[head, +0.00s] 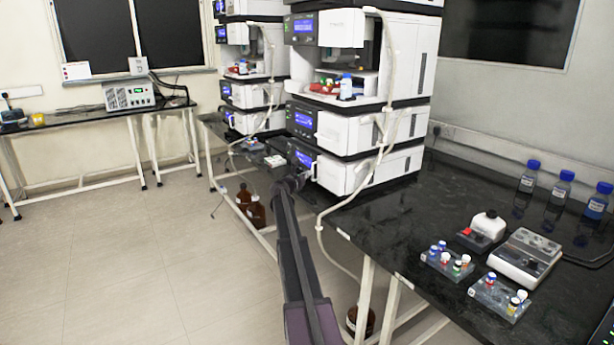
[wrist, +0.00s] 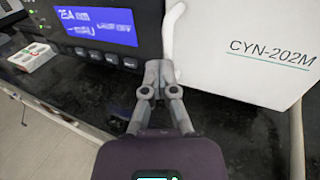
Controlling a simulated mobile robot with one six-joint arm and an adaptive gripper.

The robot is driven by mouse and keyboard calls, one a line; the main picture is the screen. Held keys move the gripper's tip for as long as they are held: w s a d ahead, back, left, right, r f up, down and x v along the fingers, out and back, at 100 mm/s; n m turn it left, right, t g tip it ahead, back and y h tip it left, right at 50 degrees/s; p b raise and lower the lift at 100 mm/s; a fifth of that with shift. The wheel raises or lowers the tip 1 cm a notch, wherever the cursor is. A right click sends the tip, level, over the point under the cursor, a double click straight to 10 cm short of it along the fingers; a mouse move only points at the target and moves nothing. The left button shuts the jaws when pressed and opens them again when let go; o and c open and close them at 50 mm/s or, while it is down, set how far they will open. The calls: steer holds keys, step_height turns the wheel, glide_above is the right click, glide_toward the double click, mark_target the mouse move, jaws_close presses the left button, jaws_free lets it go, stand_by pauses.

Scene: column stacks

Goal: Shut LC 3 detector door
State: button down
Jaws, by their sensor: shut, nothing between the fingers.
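The near column stack has a bottom module with a lit blue display (head: 305,158) and a white front panel (head: 335,174), which I take to be the detector door. In the wrist view this white panel (wrist: 250,60) is marked CYN-202M and fills the right side. A white curved handle (wrist: 171,32) stands at its left edge. I cannot tell whether the panel is fully flush. My gripper (wrist: 158,68) is shut and empty, its fingertips just below the handle beside the dark display section (wrist: 95,30). In the head view my gripper (head: 291,183) is at the module's lower left front.
The black bench (head: 400,235) carries the stacks. A second stack (head: 248,95) stands behind to the left. White tubing (head: 383,130) hangs down the near stack. Vial racks (head: 447,262), a small device (head: 525,258) and blue-capped bottles (head: 560,188) are at the right. The floor (head: 150,260) at left is clear.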

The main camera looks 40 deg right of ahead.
steer(key=shift+d, duration=0.15)
steer(key=a, duration=1.4)
steer(key=shift+s+a, duration=0.15)
steer(key=shift+s, duration=0.05)
steer(key=shift+r, duration=0.1)
stand_by(0.3)
